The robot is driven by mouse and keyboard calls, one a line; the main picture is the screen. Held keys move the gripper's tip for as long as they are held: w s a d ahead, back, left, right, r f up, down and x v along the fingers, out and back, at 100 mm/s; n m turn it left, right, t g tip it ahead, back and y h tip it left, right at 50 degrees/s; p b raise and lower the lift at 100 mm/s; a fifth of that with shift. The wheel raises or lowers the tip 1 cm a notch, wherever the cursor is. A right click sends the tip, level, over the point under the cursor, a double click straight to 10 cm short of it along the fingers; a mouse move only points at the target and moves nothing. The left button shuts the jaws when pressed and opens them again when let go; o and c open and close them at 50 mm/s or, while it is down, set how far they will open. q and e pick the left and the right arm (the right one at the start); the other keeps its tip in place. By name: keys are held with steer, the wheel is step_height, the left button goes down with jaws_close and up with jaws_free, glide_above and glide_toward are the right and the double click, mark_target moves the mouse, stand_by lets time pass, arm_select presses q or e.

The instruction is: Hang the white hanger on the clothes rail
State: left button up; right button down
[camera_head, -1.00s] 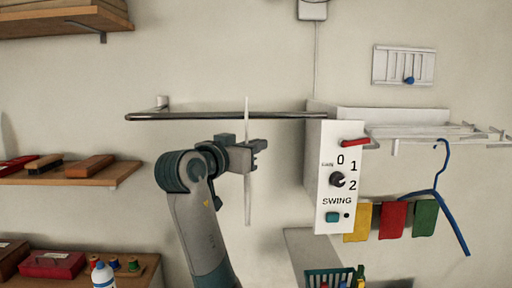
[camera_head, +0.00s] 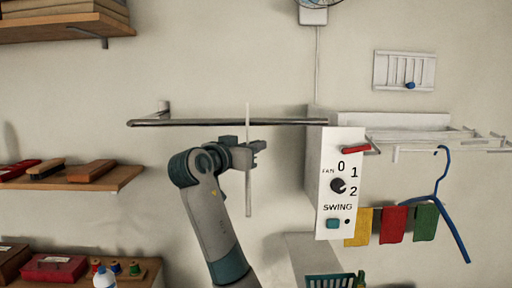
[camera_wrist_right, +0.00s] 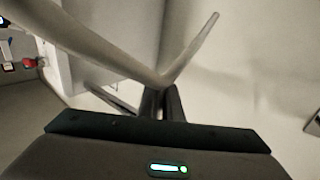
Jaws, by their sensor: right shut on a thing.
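The white hanger (camera_head: 248,192) shows edge-on in the head view as a thin upright strip. Its top end stands above the level of the clothes rail (camera_head: 185,123), a dark metal bar on the wall. The strip crosses in front of the rail; I cannot tell whether they touch. My right gripper (camera_head: 258,152) is shut on the hanger just below the rail. In the right wrist view the hanger (camera_wrist_right: 196,48) shows as a pale bent bar held at the fingertips (camera_wrist_right: 160,100). My left gripper is not in view.
A white control box (camera_head: 340,190) stands at the rail's right end. Beyond it are a white rack (camera_head: 420,134), a blue hanger (camera_head: 440,190) and coloured cloths (camera_head: 393,224). Shelves (camera_head: 90,180) with brushes are at the left. The wall between is clear.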

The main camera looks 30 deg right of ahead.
steer(key=shift+w+d+f+b, duration=0.3)
steer(key=shift+w+f+b, duration=0.1)
steer(key=shift+w+f, duration=0.25)
steer(key=shift+w+d+f+b, duration=0.35)
steer(key=shift+w+f, duration=0.1)
steer(key=shift+f, duration=0.25)
steer(key=c, duration=1.9)
jaws_free()
steer(key=shift+o, duration=0.2)
steer(key=shift+a, duration=0.1)
